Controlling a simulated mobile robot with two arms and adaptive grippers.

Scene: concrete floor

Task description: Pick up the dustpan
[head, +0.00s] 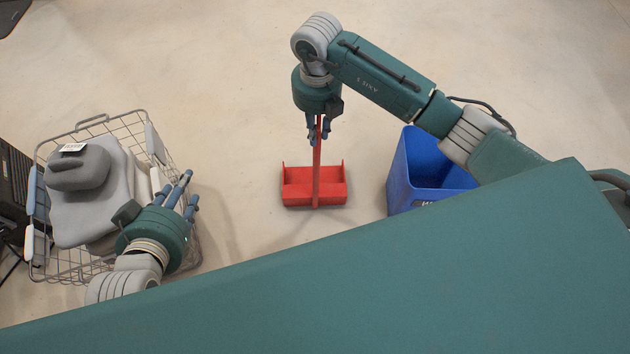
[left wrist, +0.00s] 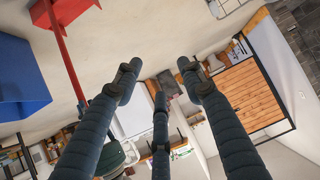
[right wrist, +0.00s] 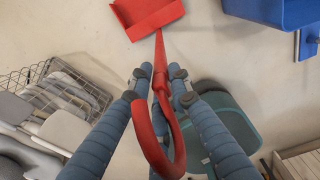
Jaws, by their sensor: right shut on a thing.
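The red dustpan (head: 300,190) has a wide pan and a long upright handle, and shows near the middle of the head view. My right gripper (head: 318,128) is shut on the upper part of its handle. In the right wrist view the handle (right wrist: 160,75) runs between the fingers, with its curved end toward the camera and the pan (right wrist: 148,14) beyond. I cannot tell whether the pan touches the floor. My left gripper (head: 188,190) is open and empty beside the wire basket; its spread fingers show in the left wrist view (left wrist: 158,80).
A blue bin (head: 425,170) stands right of the dustpan, under my right arm. A wire basket (head: 95,125) with grey items stands at the left, close to my left gripper. The floor behind the dustpan is clear.

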